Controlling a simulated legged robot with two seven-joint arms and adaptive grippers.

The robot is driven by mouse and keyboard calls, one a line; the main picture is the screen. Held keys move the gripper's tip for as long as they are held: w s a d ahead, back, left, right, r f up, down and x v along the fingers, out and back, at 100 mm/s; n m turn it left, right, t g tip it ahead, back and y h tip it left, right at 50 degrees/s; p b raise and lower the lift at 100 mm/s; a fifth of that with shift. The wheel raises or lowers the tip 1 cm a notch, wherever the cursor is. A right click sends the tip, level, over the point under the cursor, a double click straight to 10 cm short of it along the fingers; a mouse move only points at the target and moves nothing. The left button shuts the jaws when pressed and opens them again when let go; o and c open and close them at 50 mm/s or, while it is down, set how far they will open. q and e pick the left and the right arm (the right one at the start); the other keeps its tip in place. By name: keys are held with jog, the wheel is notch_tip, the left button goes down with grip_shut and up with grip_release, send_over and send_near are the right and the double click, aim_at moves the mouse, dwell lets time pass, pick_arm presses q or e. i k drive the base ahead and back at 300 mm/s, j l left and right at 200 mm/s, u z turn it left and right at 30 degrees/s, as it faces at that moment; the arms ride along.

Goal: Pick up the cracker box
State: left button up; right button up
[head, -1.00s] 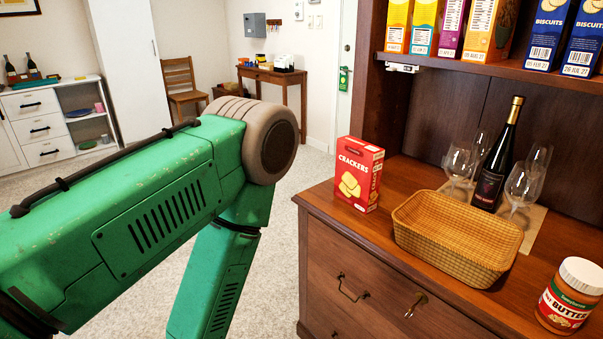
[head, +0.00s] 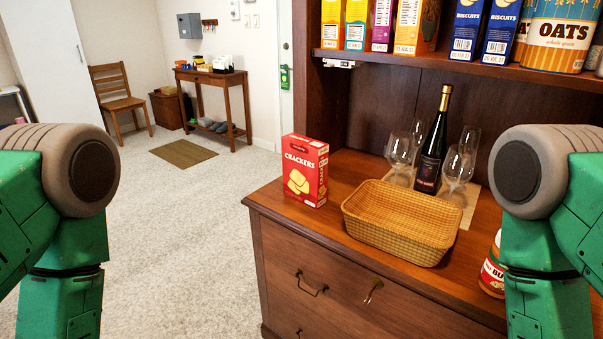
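The red cracker box (head: 305,170) stands upright on the left end of the wooden hutch counter, near its front corner. It has yellow crackers printed on its front and nothing touches it. My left arm shows at the left edge and my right arm at the right edge of the head view. Both green arms bend downward out of the picture. Neither gripper is in view.
A wicker basket (head: 402,222) sits right of the box. Behind it stand a wine bottle (head: 433,145) and several glasses. A peanut butter jar (head: 492,272) is partly hidden by my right arm. A shelf (head: 400,65) with boxes overhangs the counter.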

aim_at(305, 168)
jog(key=i+j, duration=0.25)
jog(key=j, duration=0.15)
jog(key=i+j, duration=0.25)
jog(key=j, duration=0.15)
jog(key=i+j, duration=0.25)
jog(key=j+z, duration=0.05)
jog(key=j, duration=0.05)
